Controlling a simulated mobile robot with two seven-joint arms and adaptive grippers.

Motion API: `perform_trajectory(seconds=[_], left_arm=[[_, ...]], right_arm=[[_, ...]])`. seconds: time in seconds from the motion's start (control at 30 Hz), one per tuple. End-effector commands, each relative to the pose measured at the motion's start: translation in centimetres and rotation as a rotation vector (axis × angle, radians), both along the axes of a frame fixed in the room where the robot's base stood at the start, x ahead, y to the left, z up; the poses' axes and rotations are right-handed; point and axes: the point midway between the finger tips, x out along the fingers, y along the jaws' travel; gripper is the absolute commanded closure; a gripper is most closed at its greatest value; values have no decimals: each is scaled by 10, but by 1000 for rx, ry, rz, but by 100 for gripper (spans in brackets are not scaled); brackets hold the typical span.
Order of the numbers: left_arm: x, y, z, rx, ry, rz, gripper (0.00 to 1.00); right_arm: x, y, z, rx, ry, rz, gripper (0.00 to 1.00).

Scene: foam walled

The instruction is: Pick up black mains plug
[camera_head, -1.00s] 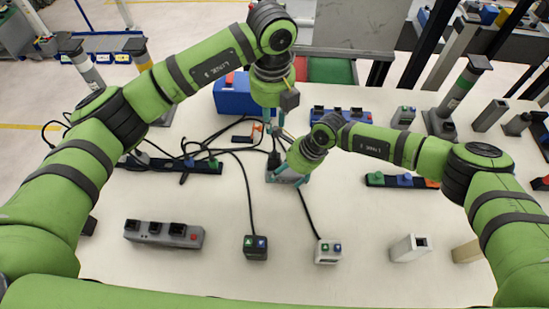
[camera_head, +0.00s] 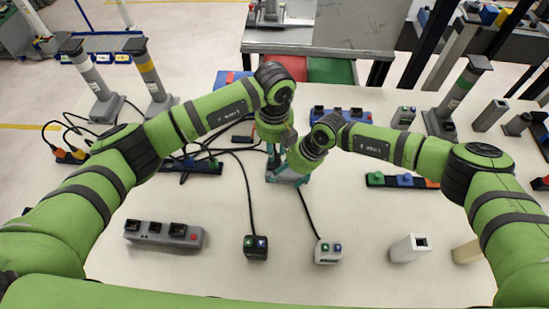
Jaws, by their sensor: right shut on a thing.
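My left gripper (camera_head: 273,158) points down at the middle of the table, and whether its fingers are open or shut is too small to tell. A small dark shape at its fingertips may be the black mains plug, but I cannot tell it from the fingers. My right gripper (camera_head: 291,175) is just right of the left one, low over the table, shut on a grey block (camera_head: 282,179). Its fingers are mostly hidden by its wrist. A black cable (camera_head: 249,200) runs from a black switch box (camera_head: 256,248) up toward the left gripper.
Tangled black cables and a dark strip (camera_head: 190,166) lie left of the grippers. A grey socket strip (camera_head: 163,234), a white switch box (camera_head: 328,251) and a white holder (camera_head: 408,248) stand in front. A strip with coloured plugs (camera_head: 403,181) lies right. A blue box (camera_head: 222,78) stands behind.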

Motion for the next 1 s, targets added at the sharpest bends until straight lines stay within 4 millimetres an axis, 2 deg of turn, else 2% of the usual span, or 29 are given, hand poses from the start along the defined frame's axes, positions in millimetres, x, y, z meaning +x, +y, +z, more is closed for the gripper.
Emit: perform_trajectory(seconds=[0.07, 0.1, 0.13, 0.17, 0.63, 0.77, 1.0], left_arm=[[0, 0, 0, 0, 0, 0, 76], [0, 0, 0, 0, 0, 0, 84], [0, 0, 0, 0, 0, 0, 96], [0, 0, 0, 0, 0, 0, 100], [1, 0, 5, -2, -2, 0, 100], [1, -1, 24, -2, -4, -3, 100], [1, 0, 73, -1, -4, -1, 100]], right_arm=[[-4, -2, -4, -8, 8, 3, 71], [-4, -2, -4, -8, 8, 3, 71], [-4, -2, -4, -9, 8, 3, 71], [-4, -2, -4, -9, 8, 3, 71], [-4, -2, -5, -9, 9, 4, 71], [-4, -3, -5, -10, 9, 4, 71], [-4, -3, -5, -10, 10, 3, 71]])
